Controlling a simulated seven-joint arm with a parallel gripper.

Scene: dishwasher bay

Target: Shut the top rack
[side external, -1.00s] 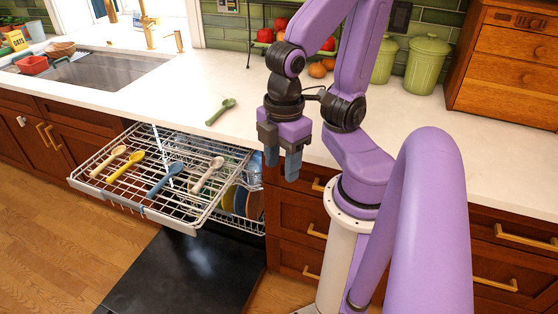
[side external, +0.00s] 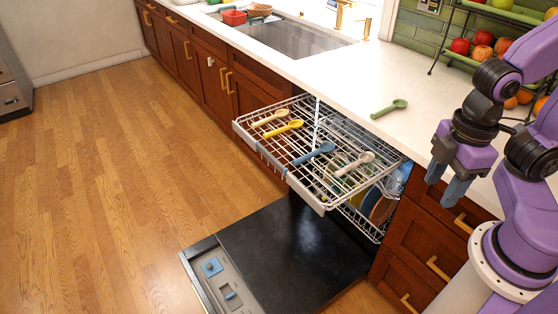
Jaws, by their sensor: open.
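The top rack (side external: 303,187) of the dishwasher is pulled out over the lowered black door (side external: 290,250). Several spoons lie on it: a tan one (side external: 270,118), a yellow one (side external: 284,129), a blue one (side external: 314,153) and a pale pink one (side external: 354,163). My gripper (side external: 444,184) hangs to the right of the rack, fingers down and apart, by the counter's front edge. It is open and empty and does not touch the rack.
A green spoon (side external: 389,109) lies on the white counter (side external: 340,75) behind the rack. A lower rack (side external: 372,228) with plates is partly hidden under the top rack. The sink (side external: 295,38) is farther left. The wooden floor (side external: 120,190) left of the door is clear.

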